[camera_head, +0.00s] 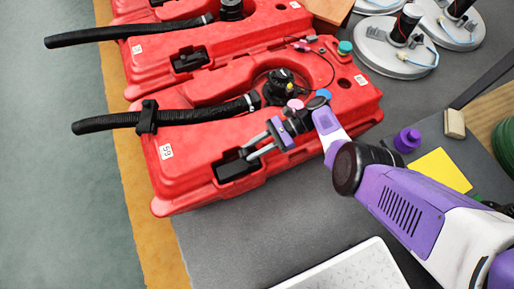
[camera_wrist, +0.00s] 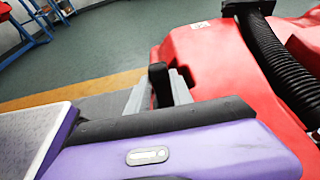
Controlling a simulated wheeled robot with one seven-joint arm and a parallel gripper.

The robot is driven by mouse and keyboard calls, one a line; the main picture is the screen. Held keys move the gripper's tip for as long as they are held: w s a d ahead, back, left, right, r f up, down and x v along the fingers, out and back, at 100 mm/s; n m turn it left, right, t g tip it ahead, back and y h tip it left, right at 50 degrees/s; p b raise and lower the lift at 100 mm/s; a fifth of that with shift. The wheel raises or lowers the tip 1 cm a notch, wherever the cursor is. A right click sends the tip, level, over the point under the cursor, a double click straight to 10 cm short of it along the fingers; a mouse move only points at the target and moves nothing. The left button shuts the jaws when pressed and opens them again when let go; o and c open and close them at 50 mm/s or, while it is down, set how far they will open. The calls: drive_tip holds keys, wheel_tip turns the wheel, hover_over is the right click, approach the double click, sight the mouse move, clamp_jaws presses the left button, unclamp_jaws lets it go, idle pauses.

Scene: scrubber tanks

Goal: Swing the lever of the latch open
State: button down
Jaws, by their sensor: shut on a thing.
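The nearest red tank (camera_head: 205,140) has a dark latch recess (camera_head: 235,168) in its front side. My gripper (camera_head: 248,152) reaches from the right to this recess, with its metal fingers at the upper edge. In the wrist view, a black upright lever (camera_wrist: 158,82) stands between the two grey fingers, and my gripper (camera_wrist: 160,96) is shut on it. The lever's lower part and pivot are hidden behind my gripper body. The red tank (camera_wrist: 215,70) fills the right of the wrist view.
A black ribbed hose (camera_head: 195,113) runs along the tank's top. More red tanks (camera_head: 165,55) stand behind. A white tray (camera_head: 350,270), purple bottle (camera_head: 407,139) and yellow sheet (camera_head: 440,170) lie on the grey table. Round grey pads (camera_head: 395,50) are at the back right.

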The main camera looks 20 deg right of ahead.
drive_tip(key=shift+f, duration=0.1)
drive_tip(key=c, duration=1.1)
unclamp_jaws()
drive_tip(key=shift+d, duration=0.1)
drive_tip(key=v, duration=0.7)
drive_tip(key=shift+d, duration=0.3)
